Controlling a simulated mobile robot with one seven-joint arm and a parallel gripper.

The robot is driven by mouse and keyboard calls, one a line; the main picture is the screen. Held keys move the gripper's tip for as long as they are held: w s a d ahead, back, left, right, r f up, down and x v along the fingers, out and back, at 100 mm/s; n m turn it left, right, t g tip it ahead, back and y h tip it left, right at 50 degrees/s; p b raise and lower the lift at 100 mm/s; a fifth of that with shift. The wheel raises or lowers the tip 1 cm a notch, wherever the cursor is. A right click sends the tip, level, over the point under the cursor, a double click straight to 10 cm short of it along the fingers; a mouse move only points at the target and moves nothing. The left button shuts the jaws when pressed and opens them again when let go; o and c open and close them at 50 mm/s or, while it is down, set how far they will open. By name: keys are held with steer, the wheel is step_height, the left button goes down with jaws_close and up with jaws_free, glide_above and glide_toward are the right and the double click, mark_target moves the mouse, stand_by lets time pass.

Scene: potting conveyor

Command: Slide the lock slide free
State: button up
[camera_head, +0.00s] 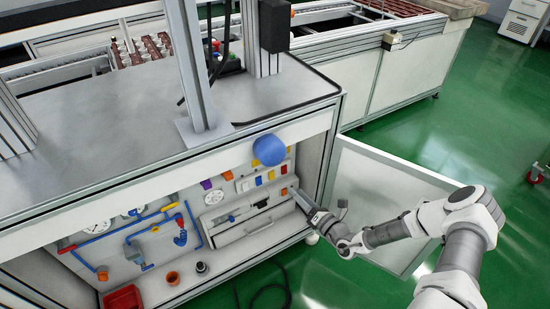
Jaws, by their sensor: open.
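Inside the open cabinet under the bench, a grey bar-like slide (238,212) with a dark part near its right end lies across a pale panel. It looks like the lock slide, but it is too small to be certain. A drawer-like front with a dark handle (258,228) is just below it. My gripper (295,193) reaches in from the right, at the right end of this panel. It is open; its fingers are small, and I cannot tell whether they touch anything.
The open white door (385,200) stands right of the cabinet, behind my arm. Gauges, blue pipes (150,222) and coloured switches fill the cabinet's back. A red bin (123,299) stands low at left.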

steer(key=w+a+b, duration=0.2)
steer(key=w+a, duration=0.3)
steer(key=w, duration=0.2)
steer(key=w+a+m+b, duration=0.1)
steer(key=w+a+b, duration=0.2)
steer(key=w+a, duration=0.2)
steer(key=shift+w+f+t+h, duration=0.3)
steer(key=shift+w+f+h, duration=0.1)
steer(key=shift+w, duration=0.8)
jaws_close()
stand_by(0.4)
